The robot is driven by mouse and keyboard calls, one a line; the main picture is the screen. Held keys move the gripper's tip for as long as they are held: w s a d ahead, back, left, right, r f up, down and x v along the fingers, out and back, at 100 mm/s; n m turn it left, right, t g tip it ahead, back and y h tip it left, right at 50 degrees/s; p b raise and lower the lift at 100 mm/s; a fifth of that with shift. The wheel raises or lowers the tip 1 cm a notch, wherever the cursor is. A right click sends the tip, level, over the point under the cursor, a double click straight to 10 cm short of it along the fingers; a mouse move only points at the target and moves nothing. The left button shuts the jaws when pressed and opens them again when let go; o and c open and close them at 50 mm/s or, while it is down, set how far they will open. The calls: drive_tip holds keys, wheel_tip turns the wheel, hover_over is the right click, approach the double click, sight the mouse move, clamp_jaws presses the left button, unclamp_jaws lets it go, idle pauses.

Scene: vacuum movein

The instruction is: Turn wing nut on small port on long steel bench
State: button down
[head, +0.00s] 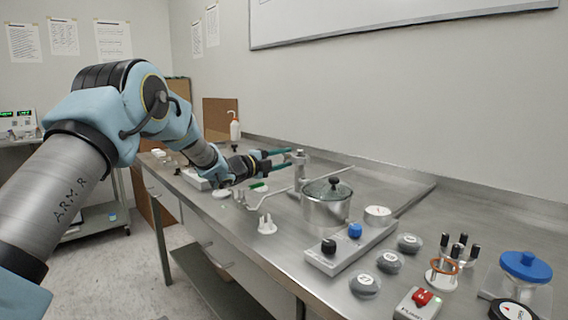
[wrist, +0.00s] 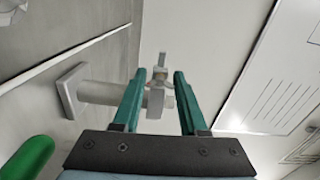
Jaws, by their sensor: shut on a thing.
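The small port (head: 300,176) is a short metal post standing on the long steel bench (head: 460,215), behind and left of a lidded steel pot. In the wrist view the port (wrist: 98,93) shows as a pale tube with a square base plate and a clamp at its end. The wing nut (wrist: 160,72) is a small metal piece at that clamp, between the green fingertips. My gripper (head: 291,157) reaches in from the left at the port's top. In the wrist view my gripper (wrist: 160,75) is shut on the wing nut; the exact contact is hard to see.
The steel pot (head: 326,208) with a glass lid stands close to the port. A thin bent rod (head: 275,193) lies near it. A valve block (head: 350,250) with black and blue knobs, grey weights (head: 389,262) and a blue-lidded jar (head: 525,268) fill the front right. The wall is behind.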

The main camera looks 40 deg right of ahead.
drive_tip(key=shift+c, duration=2.2)
unclamp_jaws()
drive_tip(key=a, duration=0.3)
drive_tip(key=a+b, duration=0.1)
drive_tip(key=a, duration=0.3)
drive_tip(key=a+b, duration=0.1)
drive_tip(key=a, duration=0.2)
drive_tip(key=shift+w+a, duration=0.3)
drive_tip(key=shift+a, duration=0.1)
